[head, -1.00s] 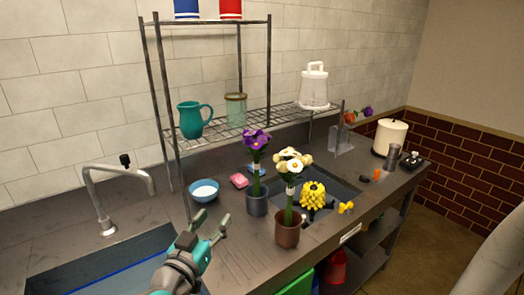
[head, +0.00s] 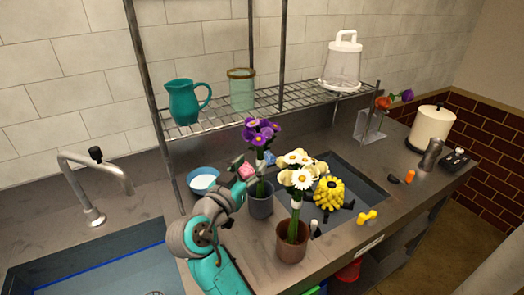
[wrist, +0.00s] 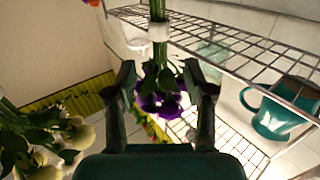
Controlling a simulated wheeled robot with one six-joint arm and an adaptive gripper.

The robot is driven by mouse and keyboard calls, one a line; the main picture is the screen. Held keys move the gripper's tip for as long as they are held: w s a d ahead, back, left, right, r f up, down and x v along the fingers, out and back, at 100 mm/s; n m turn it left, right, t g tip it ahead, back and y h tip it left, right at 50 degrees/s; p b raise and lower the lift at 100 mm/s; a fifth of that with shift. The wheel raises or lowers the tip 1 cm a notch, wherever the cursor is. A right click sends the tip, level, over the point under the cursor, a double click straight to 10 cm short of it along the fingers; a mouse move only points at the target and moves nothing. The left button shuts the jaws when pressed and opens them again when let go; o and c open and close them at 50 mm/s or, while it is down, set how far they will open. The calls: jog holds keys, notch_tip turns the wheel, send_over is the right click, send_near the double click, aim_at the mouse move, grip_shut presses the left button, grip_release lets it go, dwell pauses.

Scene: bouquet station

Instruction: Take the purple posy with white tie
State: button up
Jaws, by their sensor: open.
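The purple posy (head: 262,133) stands upright in a grey pot (head: 261,201) on the counter. In the wrist view its purple blooms (wrist: 160,103) hang below its green stems, and its white tie (wrist: 158,33) shows near the top. My gripper (head: 246,172) is at the left side of the posy, below its blooms. In the wrist view my gripper (wrist: 160,72) is open, with one finger on each side of the stems. I cannot tell whether either finger touches them.
A white posy (head: 297,172) in a brown pot (head: 291,243) stands close at the right front. A blue bowl (head: 203,181) is behind my arm. A wire shelf with a teal jug (head: 187,102) is behind. A sunken basin holds a yellow bundle (head: 329,192).

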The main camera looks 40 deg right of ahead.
jog(key=shift+x, duration=3.15)
jog(key=shift+f, duration=0.1)
grip_shut()
